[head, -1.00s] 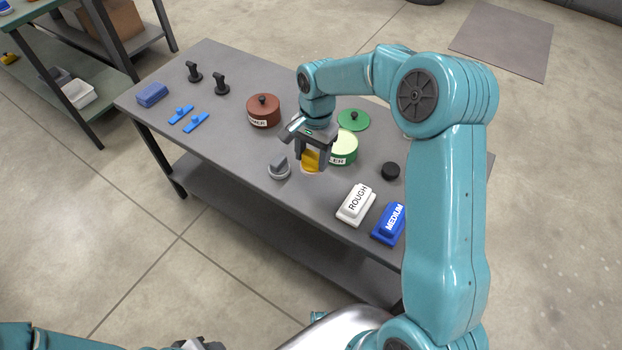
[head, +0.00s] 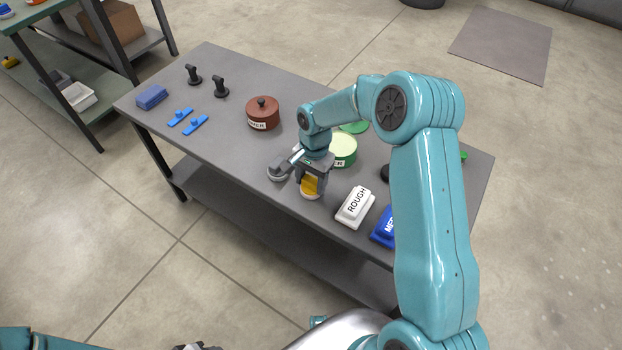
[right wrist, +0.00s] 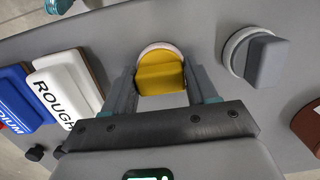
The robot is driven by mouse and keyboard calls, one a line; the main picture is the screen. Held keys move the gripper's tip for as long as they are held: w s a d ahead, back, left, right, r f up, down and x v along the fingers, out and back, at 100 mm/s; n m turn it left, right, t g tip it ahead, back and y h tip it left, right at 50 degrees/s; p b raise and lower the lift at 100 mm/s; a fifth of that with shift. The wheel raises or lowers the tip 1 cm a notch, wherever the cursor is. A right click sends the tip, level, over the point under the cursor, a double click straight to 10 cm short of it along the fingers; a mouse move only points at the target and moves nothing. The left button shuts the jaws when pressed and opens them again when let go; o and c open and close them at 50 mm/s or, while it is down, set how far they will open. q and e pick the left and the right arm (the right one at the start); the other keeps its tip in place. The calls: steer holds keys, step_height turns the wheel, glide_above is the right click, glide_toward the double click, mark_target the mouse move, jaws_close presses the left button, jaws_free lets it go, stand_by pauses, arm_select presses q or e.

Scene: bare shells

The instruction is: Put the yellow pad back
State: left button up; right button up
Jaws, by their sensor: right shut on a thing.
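The yellow pad (head: 310,185) is a round pad with a yellow grip block and a pale rim underneath. My right gripper (head: 313,187) is shut on its grip block, near the table's front edge. In the right wrist view the yellow pad (right wrist: 160,74) sits upright between the two fingers (right wrist: 162,88). I cannot tell whether its underside touches the table. Of my left gripper (head: 200,346), only a dark piece shows at the bottom edge of the head view; its fingers are hidden.
On the grey table (head: 235,160), a grey pad (right wrist: 262,57) stands left of the yellow one. The white ROUGH block (head: 355,206) and blue MEDIUM block (head: 383,228) are to the right. Behind are a green tin (head: 344,150) and a brown pot (head: 263,115). The front left is clear.

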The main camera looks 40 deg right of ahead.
steer(key=o, duration=0.9)
steer(key=shift+f, duration=0.1)
steer(key=shift+o, duration=0.2)
steer(key=shift+r+p, duration=0.25)
steer(key=shift+p, duration=0.05)
step_height(320, 180, up, 12)
steer(key=d, duration=0.1)
steer(key=shift+w+d, duration=0.15)
steer(key=shift+w, duration=0.15)
steer(key=shift+s+f, duration=0.1)
